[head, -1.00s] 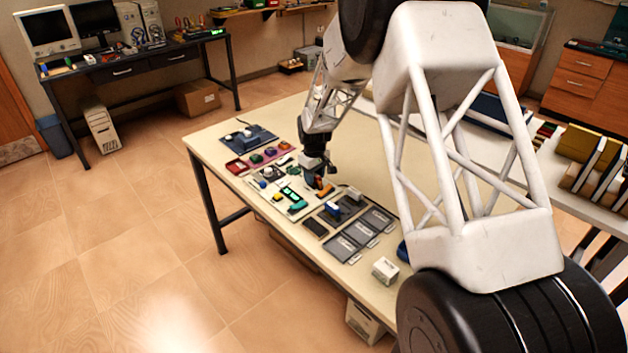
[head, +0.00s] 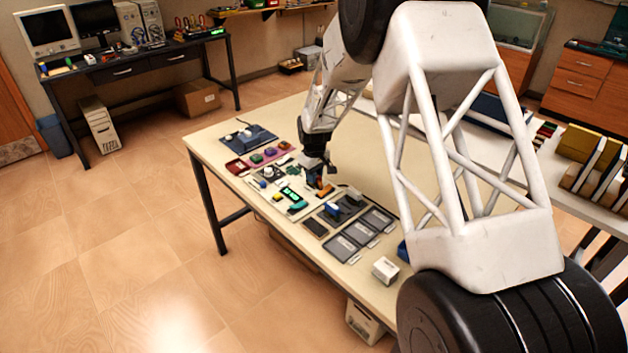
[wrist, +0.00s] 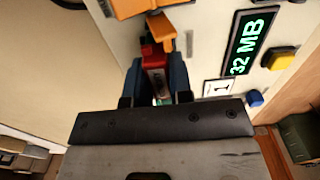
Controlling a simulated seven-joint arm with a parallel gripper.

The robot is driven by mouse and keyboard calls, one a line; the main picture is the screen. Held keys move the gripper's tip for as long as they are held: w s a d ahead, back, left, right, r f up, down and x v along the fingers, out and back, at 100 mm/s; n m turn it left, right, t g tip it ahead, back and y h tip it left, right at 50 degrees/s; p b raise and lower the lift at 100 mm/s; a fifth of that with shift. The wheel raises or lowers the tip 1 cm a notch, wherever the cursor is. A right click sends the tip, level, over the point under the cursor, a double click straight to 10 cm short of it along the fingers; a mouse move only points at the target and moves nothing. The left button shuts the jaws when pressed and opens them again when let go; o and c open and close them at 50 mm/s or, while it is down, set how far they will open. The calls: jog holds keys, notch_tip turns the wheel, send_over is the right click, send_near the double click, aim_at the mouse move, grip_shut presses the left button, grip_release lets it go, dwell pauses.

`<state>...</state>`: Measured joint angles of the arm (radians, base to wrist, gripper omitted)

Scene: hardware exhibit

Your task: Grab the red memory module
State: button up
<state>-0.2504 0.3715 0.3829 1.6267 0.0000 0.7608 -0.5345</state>
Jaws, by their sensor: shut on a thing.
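The red memory module (wrist: 153,62) shows in the wrist view, upright between the two dark blue fingers of my gripper (wrist: 157,80). My gripper is shut on it. In the head view my gripper (head: 313,182) is low over the exhibit table, beside an orange piece (head: 325,190); the module is too small and hidden to make out there. The wrist view does not show clearly whether the module touches the white board beneath.
An orange block (wrist: 140,8) lies just beyond the module. A green "32 MB" display (wrist: 250,42) and yellow and blue buttons are to its right. On the table (head: 355,285), dark trays (head: 342,247) and a white box (head: 385,269) stand nearer the front.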

jog(key=shift+r, duration=3.15)
